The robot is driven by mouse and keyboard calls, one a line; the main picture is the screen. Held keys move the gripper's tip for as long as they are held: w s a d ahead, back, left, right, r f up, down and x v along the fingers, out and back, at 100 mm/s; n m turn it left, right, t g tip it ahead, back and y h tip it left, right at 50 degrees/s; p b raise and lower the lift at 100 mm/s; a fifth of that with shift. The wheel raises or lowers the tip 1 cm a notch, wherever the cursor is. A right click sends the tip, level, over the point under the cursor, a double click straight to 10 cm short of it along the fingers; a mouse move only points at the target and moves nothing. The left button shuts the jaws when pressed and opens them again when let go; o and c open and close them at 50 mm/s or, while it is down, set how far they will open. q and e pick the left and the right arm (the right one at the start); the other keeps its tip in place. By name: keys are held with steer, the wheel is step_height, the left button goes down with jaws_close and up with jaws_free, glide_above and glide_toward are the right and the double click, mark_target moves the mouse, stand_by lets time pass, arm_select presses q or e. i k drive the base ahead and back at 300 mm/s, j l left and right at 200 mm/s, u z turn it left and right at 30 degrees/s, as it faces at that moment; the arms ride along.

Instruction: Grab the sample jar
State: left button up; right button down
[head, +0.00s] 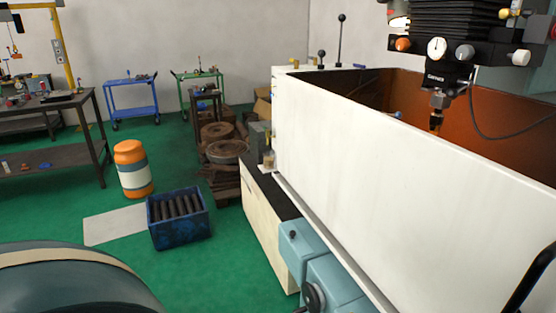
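A small, pale brownish jar-like object (268,160) stands at the far end of the narrow black-topped ledge beside the white machine wall. It is too small in the picture to tell for sure that it is the sample jar. Neither of my grippers shows in the head view, so their place relative to it cannot be seen.
A white-walled machine (390,170) with a tool head (440,55) fills the right. Teal machine housings (325,280) jut out at its front. A blue crate of dark rods (179,235) and an orange-white drum (133,178) stand on the green floor (225,275), which is partly clear.

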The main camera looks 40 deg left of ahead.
mark_target(269, 160)
steer(key=j+z, duration=0.25)
steer(key=j, duration=0.8)
steer(key=j+z, duration=0.1)
steer(key=j, duration=1)
steer(key=k+j, duration=0.15)
steer(key=j, duration=0.9)
steer(key=z, duration=0.05)
